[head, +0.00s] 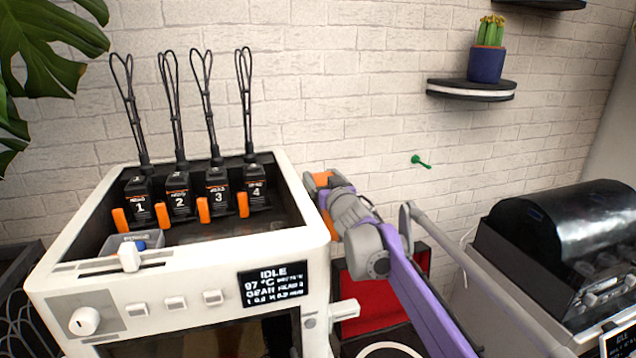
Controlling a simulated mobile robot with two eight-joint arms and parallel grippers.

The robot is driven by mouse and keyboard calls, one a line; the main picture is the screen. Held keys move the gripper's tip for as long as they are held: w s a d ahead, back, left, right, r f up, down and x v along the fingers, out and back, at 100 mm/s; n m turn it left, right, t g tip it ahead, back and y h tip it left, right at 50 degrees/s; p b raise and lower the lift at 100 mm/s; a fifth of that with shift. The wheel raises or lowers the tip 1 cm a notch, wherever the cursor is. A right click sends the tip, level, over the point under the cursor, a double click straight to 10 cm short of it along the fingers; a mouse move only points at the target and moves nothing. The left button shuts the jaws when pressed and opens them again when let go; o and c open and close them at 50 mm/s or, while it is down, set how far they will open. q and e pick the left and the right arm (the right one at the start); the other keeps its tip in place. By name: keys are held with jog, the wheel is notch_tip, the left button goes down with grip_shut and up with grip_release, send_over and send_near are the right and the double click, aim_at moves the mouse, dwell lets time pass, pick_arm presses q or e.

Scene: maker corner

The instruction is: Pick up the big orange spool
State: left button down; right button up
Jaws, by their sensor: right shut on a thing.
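The big orange spool (320,180) shows only in part, as orange edges beside the right wall of the white printer. My right gripper (333,192), at the end of the purple and grey arm, is shut on it. The gripper covers most of the spool, and its fingertips are hard to make out. The spool is close to the printer's upper right corner; I cannot tell whether they touch. My left gripper is not in view.
The white printer (190,262) with several numbered black heads stands at the left. A red box (362,305) is below my right arm. A black machine (565,235) is at the right. A wall shelf (470,92) holds a potted cactus (487,64).

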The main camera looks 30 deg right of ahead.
jog(key=s+d+b, duration=0.1)
jog(key=s+d, duration=0.1)
jog(key=d, duration=1.4)
jog(key=shift+s+d, duration=0.3)
jog(key=shift+s, duration=0.05)
jog(key=shift+f, duration=0.1)
